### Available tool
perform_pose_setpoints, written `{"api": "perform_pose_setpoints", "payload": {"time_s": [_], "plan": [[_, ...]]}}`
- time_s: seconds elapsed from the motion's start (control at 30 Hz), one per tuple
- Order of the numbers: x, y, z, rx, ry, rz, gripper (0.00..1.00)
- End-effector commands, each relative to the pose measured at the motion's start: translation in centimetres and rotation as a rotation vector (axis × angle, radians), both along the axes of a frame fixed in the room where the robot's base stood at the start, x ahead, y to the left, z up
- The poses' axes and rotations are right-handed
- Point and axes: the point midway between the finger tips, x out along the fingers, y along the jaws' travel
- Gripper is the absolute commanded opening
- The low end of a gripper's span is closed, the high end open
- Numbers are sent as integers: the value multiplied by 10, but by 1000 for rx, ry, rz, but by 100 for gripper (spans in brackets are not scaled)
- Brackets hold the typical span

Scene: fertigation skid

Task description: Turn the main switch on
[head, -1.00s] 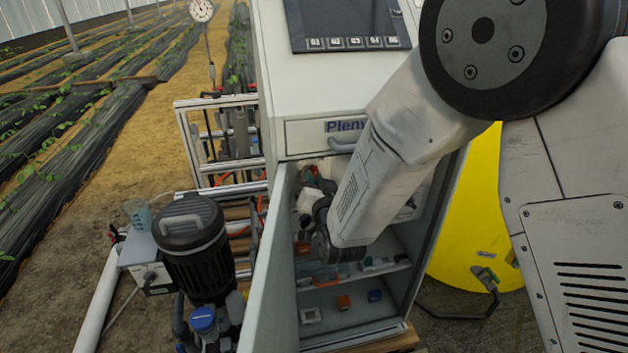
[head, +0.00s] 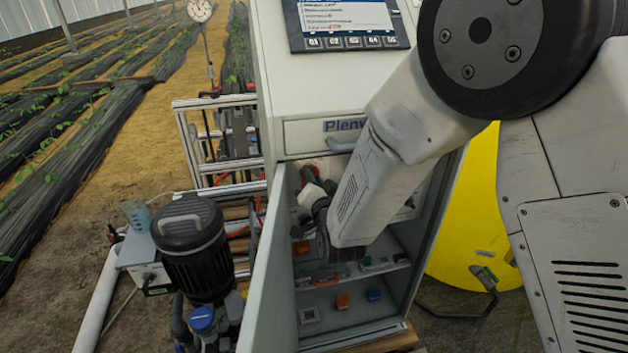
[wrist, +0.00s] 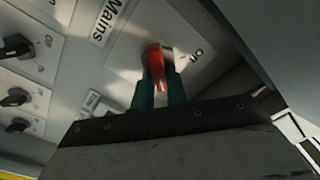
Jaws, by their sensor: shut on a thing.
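The main switch's red handle (wrist: 154,54) shows in the wrist view on a light panel, beside the label "Mains" (wrist: 107,20) and close to the mark "on" (wrist: 196,54). The green fingertips of my gripper (wrist: 158,85) are shut on the red handle, one on each side. The gripper body covers the lower part of the wrist view. In the head view my arm reaches into the open cabinet (head: 290,90) and hides most of the switch. The display (head: 346,20) on top of the cabinet is lit and shows lines of text.
Several black knobs (wrist: 15,97) sit left of the switch in the wrist view. The open cabinet door (head: 262,270) stands left of my arm. A black pump motor (head: 190,245) is beyond it. A yellow tank (head: 470,220) is to the right. Small parts lie on the cabinet shelves.

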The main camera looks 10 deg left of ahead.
Motion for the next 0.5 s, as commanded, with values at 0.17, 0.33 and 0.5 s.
{"api": "perform_pose_setpoints", "payload": {"time_s": [0.17, 0.33, 0.5], "plan": [[0, 0, -1, -2, 1, 0, 36], [0, 0, 0, -2, 1, 0, 36], [-7, -3, -1, -2, 2, 0, 36]]}}
